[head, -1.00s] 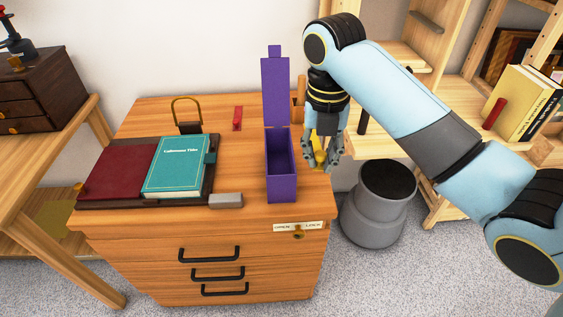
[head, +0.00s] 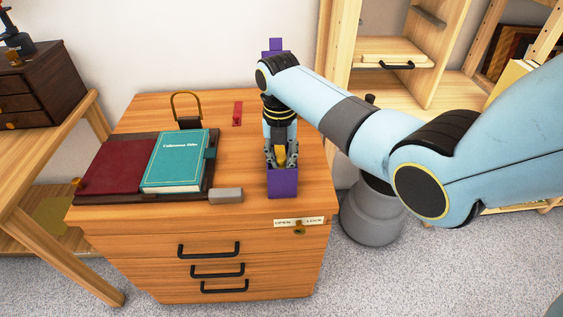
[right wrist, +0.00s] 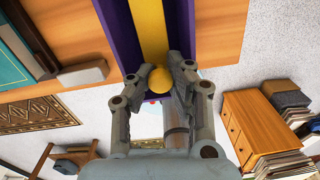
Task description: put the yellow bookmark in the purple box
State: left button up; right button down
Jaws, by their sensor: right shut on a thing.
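The purple box (head: 283,182) stands on the wooden drawer cabinet, its lid (head: 276,44) raised at the back. My right gripper (head: 281,163) is over the box's opening and hides much of it. It is shut on the yellow bookmark (head: 281,153). In the right wrist view the bookmark (right wrist: 153,30) lies lengthwise between the purple side walls (right wrist: 120,35), its rounded end (right wrist: 160,78) between the fingertips (right wrist: 160,75). I cannot tell whether the bookmark touches the box floor. My left gripper is not in view.
A teal book (head: 174,160) lies on a dark red and brown tray or folder (head: 122,168) left of the box. A grey block (head: 226,195) sits close to the box's left. A red strip (head: 237,113) and a brass-looped stand (head: 187,110) are behind. A grey bin (head: 369,215) stands right of the cabinet.

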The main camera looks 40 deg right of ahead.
jog(key=shift+f, duration=0.4)
jog(key=shift+s, duration=0.15)
jog(key=shift+f, duration=0.1)
